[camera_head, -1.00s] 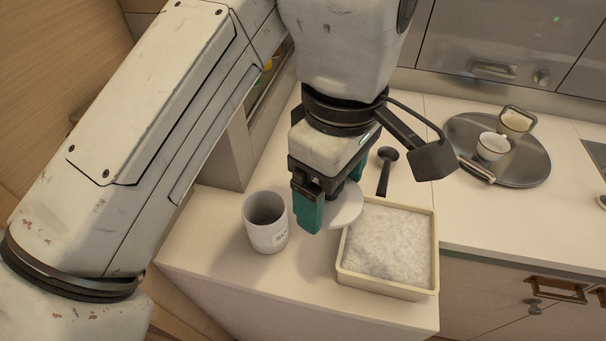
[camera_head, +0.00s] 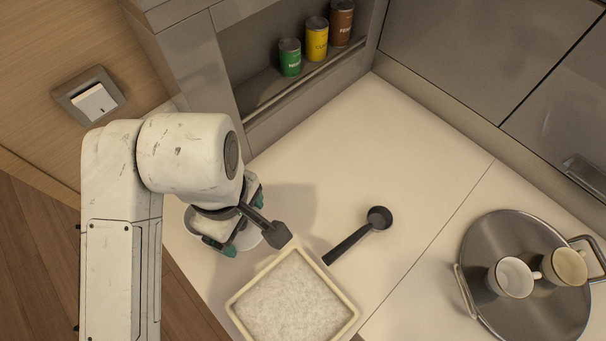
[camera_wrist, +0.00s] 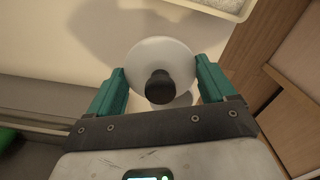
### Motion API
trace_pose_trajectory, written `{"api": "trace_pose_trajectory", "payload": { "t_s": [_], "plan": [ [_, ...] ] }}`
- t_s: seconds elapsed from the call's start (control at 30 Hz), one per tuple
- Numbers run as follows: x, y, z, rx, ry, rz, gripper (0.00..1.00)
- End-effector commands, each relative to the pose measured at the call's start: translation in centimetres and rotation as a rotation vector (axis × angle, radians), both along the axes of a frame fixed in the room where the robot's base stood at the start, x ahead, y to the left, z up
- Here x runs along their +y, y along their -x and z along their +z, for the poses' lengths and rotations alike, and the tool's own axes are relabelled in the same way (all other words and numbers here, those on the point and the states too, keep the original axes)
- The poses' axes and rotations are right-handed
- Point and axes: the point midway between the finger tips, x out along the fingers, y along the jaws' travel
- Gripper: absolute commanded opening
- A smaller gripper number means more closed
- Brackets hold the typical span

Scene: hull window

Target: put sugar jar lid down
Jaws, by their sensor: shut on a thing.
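The sugar jar lid is a white disc with a dark knob; it shows in the wrist view (camera_wrist: 160,55) between the two teal fingers of my gripper (camera_wrist: 162,84). In the head view the lid (camera_head: 249,239) shows partly from under my gripper (camera_head: 245,225), at the left of the counter. My gripper is shut on the lid. Whether the lid touches anything below is not clear.
A cream box (camera_head: 327,281) of white grains stands right of my gripper. A black scoop (camera_head: 350,243) lies behind it. A round metal tray (camera_head: 484,240) with two cups stands at the right. Several tins (camera_head: 317,42) sit in a back niche.

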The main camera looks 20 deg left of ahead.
Motion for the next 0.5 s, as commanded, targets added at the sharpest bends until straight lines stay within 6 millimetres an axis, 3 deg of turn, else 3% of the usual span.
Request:
{"api": "trace_pose_trajectory", "payload": {
  "t_s": [0.17, 0.5],
  "plan": [
    [1.1, 0.0, -1.0, -0.001, 0.001, 0.033, 0.53],
    [3.6, -5.6, -4.1, 0.000, 0.003, 0.030, 0.53]
  ]
}}
